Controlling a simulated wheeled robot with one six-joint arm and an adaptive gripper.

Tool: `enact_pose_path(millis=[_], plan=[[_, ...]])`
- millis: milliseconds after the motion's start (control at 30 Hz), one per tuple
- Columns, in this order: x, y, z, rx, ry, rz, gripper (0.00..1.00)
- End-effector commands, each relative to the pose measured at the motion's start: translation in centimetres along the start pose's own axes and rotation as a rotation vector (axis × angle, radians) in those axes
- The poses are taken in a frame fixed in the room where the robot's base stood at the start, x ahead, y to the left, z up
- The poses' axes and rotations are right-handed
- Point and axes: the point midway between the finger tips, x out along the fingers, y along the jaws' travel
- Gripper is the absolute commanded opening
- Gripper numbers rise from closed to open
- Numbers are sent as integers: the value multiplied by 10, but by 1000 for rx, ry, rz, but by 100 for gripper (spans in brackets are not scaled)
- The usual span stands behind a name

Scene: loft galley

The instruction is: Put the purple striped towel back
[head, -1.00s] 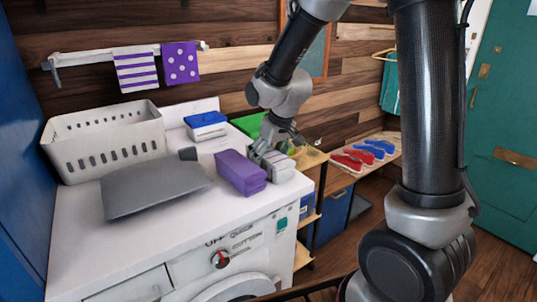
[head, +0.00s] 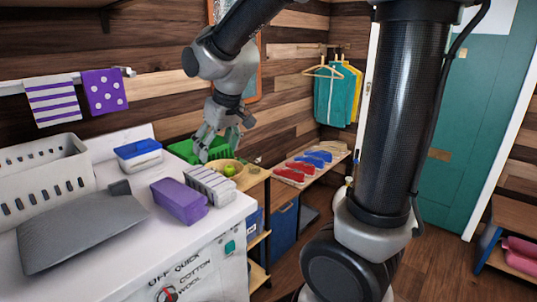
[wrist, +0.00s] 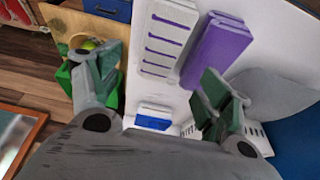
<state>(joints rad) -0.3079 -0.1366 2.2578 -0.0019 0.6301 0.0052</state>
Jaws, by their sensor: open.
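A folded whitish towel with thin purple stripes (head: 209,184) lies on the white washing machine top, near its right edge; its stripes show in the wrist view (wrist: 168,38). A plain purple folded block (head: 179,200) lies close beside it on the left. A white towel with purple stripes (head: 53,101) hangs on the wall rail at the left, next to a purple dotted towel (head: 106,91). My gripper (head: 212,147) is raised behind the folded striped towel, pointing down. Its fingers are spread and empty, also in the wrist view (wrist: 150,78).
The washing machine top (head: 120,245) also holds a white basket (head: 45,175), a blue-lidded box (head: 138,155) and a grey slab (head: 78,225). A green crate (head: 182,150) and a bowl with green fruit (head: 228,168) stand behind, near the shelf. Hangers with clothes (head: 335,95) are farther back.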

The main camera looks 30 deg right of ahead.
Motion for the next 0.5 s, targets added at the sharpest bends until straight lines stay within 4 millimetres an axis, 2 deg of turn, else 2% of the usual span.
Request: enact_pose_path(millis=[67,167,300,400,500], plan=[[-19,12,17,29,7,12,78],[-52,33,58,88,8,36,78],[-91,53,129,180,0,73,78],[-107,58,172,233,-5,93,78],[-114,58,200,268,-10,107,78]])
